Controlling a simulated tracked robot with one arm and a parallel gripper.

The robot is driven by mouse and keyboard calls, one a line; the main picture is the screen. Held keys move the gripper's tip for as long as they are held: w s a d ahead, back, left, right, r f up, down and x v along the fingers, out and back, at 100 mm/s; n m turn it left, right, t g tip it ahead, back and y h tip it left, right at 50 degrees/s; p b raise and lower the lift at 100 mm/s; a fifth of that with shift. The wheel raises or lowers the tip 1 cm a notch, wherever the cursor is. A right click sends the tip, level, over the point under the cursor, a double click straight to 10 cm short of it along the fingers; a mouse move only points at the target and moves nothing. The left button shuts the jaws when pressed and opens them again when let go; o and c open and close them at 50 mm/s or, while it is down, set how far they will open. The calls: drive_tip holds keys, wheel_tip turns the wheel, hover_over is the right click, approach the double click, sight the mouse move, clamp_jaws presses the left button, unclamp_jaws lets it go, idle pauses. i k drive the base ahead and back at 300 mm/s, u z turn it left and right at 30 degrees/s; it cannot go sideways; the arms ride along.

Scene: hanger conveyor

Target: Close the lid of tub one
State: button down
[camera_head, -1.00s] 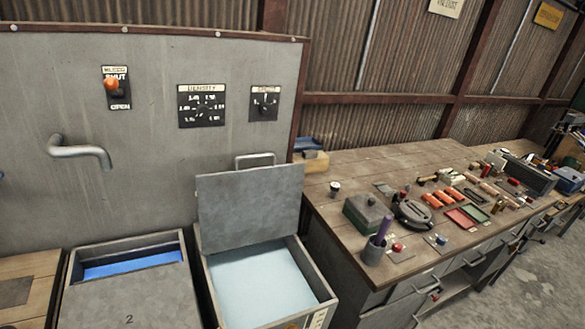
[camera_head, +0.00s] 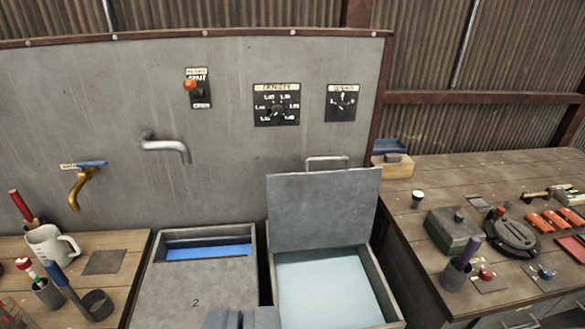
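A grey tub (camera_head: 388,292) stands right of centre, and pale blue liquid shows inside it. I take it as tub one, but no number on it is readable. Its grey lid (camera_head: 324,212) stands raised at the back, leaning near the panel. A metal handle (camera_head: 327,160) is at the lid's top edge. My gripper (camera_head: 243,318) just shows at the bottom edge as two grey blocks, left of this tub and in front of the tub marked 2. Its fingertips are too cut off to judge whether it is open.
The tub marked 2 (camera_head: 196,290) is left of it, mostly covered, with a blue strip showing at the back. A pipe spout (camera_head: 165,147) and a brass tap (camera_head: 85,187) jut from the panel. Cluttered benches flank both sides, including a green box (camera_head: 452,232) on the right.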

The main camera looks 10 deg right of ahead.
sight(308, 211)
drive_tip(key=z, duration=0.05)
drive_tip(key=i, duration=1)
drive_tip(key=u, duration=0.1)
